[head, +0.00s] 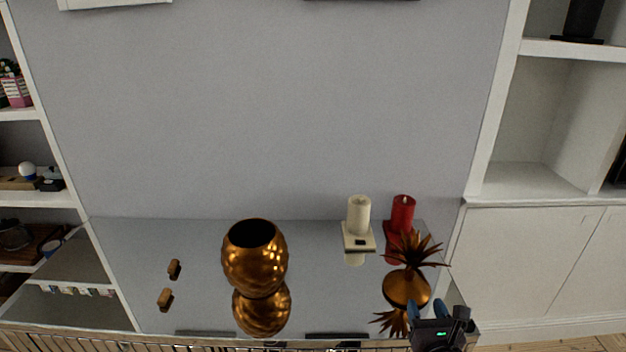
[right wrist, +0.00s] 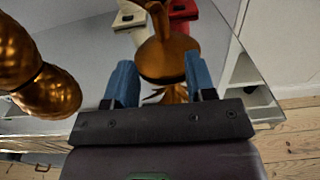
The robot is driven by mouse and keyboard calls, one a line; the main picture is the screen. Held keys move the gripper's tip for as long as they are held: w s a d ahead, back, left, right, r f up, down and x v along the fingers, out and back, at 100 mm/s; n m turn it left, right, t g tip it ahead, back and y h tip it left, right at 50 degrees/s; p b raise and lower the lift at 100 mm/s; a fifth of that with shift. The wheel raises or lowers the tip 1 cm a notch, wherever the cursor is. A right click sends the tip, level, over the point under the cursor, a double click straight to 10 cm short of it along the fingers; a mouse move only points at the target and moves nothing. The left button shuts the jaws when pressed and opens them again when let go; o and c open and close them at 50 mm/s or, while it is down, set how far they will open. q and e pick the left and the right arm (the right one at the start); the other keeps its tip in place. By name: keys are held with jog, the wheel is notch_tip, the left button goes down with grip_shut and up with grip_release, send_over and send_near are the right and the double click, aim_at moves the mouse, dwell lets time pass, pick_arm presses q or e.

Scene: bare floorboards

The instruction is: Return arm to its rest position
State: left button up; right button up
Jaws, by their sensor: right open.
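My right gripper (head: 427,308) is at the bottom right of the head view, at the near edge of a glossy grey tabletop (head: 330,270). Its two blue fingertips also show in the right wrist view (right wrist: 160,85), spread apart with nothing held between them. A copper pineapple-shaped ornament (head: 407,288) stands on the tabletop just beyond the fingers. In the right wrist view the ornament (right wrist: 165,55) appears above and between the fingertips; I cannot tell the exact gap. My left gripper is not in view.
A round copper vase (head: 254,257) stands left of centre. A cream candle (head: 358,215) and a red candle (head: 402,213) stand behind the ornament. White shelving (head: 490,110) flanks the right; more shelves are at left. Floorboards (right wrist: 297,132) show right.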

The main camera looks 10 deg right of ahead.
jog(key=shift+s+d+m, duration=0.3)
jog(key=shift+s+m, duration=0.15)
jog(key=shift+m, duration=0.55)
jog(key=s+a+f+m+g+y, duration=0.1)
jog(key=s+a+m+g, duration=0.3)
jog(key=s+m, duration=0.5)
jog(key=s+a+m+g+y, duration=0.1)
jog(key=s+m+g, duration=0.6)
jog(key=m, duration=0.5)
jog(key=s+a+f+m+g+y, duration=0.1)
jog(key=s+a+m+g+y, duration=0.15)
jog(key=s+m, duration=0.7)
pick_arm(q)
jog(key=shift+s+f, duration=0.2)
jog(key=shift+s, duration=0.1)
pick_arm(e)
jog(key=w+f+t, duration=0.7)
jog(key=f, duration=0.3)
jog(key=shift+w+a+f, duration=0.2)
jog(key=shift+w+a, duration=0.1)
jog(key=shift+a, duration=0.05)
